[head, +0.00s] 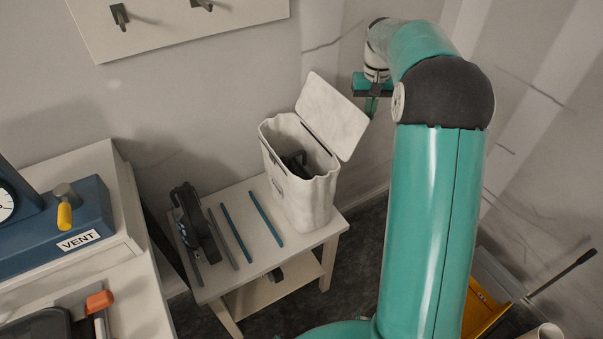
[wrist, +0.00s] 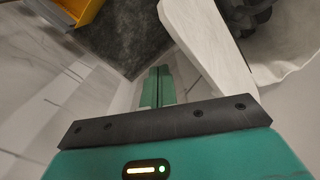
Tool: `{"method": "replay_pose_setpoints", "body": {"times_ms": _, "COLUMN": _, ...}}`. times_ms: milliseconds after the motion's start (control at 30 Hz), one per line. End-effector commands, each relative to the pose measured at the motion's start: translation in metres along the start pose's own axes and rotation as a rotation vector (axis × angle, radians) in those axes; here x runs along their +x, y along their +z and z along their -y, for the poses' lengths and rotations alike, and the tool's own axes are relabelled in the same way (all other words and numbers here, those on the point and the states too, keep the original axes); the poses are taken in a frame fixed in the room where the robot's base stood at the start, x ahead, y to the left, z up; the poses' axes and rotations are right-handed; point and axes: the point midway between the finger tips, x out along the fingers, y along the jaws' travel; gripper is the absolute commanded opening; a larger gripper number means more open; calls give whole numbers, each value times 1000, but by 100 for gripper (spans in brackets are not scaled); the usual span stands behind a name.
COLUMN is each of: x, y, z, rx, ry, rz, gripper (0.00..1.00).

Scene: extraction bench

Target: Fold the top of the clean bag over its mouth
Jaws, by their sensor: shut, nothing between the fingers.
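The clean bag (head: 300,195) is white and stands upright on a small white table. Its mouth is open and a dark item (head: 295,160) shows inside. Its top flap (head: 333,112) stands raised and tilts out to the right, clear of the mouth. My gripper (head: 371,106) is at the flap's right edge, shut and empty; I cannot tell whether it touches. In the wrist view the green fingers (wrist: 157,88) are together, with the flap (wrist: 207,45) close on their right and the bag's opening (wrist: 285,70) beyond it.
The small table (head: 265,262) also carries a black tool (head: 195,222) and several thin rods (head: 236,234) left of the bag. A bench with a blue VENT unit (head: 70,235) stands at left. A yellow bin (head: 485,308) is at lower right. The wall is close behind.

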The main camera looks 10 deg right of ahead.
Motion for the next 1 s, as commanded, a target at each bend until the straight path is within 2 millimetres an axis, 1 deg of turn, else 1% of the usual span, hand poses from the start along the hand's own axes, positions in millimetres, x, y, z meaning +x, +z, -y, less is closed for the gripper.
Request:
{"method": "replay_pose_setpoints", "body": {"times_ms": 100, "x": 9, "y": 0, "z": 0, "rx": 0, "ry": 0, "rz": 1, "gripper": 0}}
{"method": "replay_pose_setpoints", "body": {"times_ms": 200, "x": 14, "y": 0, "z": 0, "rx": 0, "ry": 0, "rz": 1, "gripper": 0}}
{"method": "replay_pose_setpoints", "body": {"times_ms": 533, "x": 14, "y": 1, "z": 2, "rx": -1, "ry": 0, "rz": 0, "gripper": 0}}
{"method": "replay_pose_setpoints", "body": {"times_ms": 1000, "x": 13, "y": 20, "z": 35, "rx": -2, "ry": 0, "rz": 0, "gripper": 0}}
